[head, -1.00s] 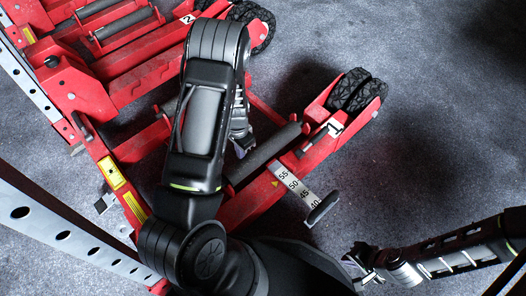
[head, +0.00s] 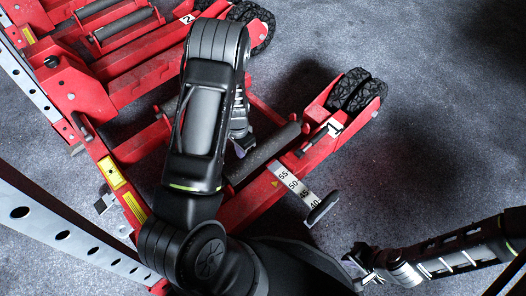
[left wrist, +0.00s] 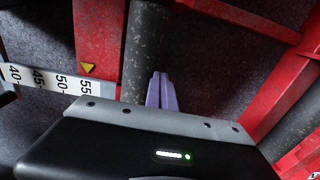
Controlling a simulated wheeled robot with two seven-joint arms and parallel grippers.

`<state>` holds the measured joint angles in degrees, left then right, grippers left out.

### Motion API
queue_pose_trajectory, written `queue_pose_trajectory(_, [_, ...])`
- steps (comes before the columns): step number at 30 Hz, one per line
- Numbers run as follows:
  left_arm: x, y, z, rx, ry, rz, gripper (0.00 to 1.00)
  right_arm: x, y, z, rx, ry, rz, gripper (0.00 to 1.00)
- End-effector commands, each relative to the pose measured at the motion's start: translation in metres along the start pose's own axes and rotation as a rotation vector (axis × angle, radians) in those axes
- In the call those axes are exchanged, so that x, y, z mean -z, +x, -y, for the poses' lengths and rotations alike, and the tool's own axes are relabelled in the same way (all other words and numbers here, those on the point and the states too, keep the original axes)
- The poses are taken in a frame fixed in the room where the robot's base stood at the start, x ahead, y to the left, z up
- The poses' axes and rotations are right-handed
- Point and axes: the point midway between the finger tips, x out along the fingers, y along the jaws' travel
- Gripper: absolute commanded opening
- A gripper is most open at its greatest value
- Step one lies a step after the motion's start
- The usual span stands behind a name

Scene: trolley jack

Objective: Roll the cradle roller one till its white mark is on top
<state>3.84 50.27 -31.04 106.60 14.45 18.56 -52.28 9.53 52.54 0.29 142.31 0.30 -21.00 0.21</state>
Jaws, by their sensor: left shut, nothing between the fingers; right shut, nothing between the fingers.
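The dark grey roller (head: 265,154) lies in the near red jack (head: 318,147), partly hidden behind my left arm. It also shows in the left wrist view (left wrist: 143,45) as a speckled dark cylinder; no white mark is visible on its showing surface. My left gripper (head: 243,150) is at the roller's left side in the head view. In the left wrist view its purple fingers (left wrist: 161,90) are shut together, empty, right beside the roller; I cannot tell whether they touch it. My right gripper (head: 360,262) is shut and empty, low at the right, away from the jack.
A second roller (left wrist: 298,115) shows in the left wrist view. A scale strip (head: 296,186) and a dark pedal (head: 322,209) stick out from the near jack. Another red jack labelled 2 (head: 188,18) stands at upper left. The grey floor (head: 450,110) at right is clear.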

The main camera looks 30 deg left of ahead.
Motion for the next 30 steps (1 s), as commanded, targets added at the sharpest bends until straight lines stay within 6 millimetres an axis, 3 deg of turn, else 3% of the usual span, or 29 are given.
queue_pose_trajectory(1, [-0.0050,0.0071,-0.0175,-0.034,0.009,0.020,0.00,-0.0001,0.0014,-0.0005,0.000,0.000,0.000,0.00])
queue_pose_trajectory(30, [-0.0050,0.0053,-0.0227,-0.033,0.009,0.021,0.00,0.0001,-0.0014,0.0005,0.000,0.000,0.000,0.00])
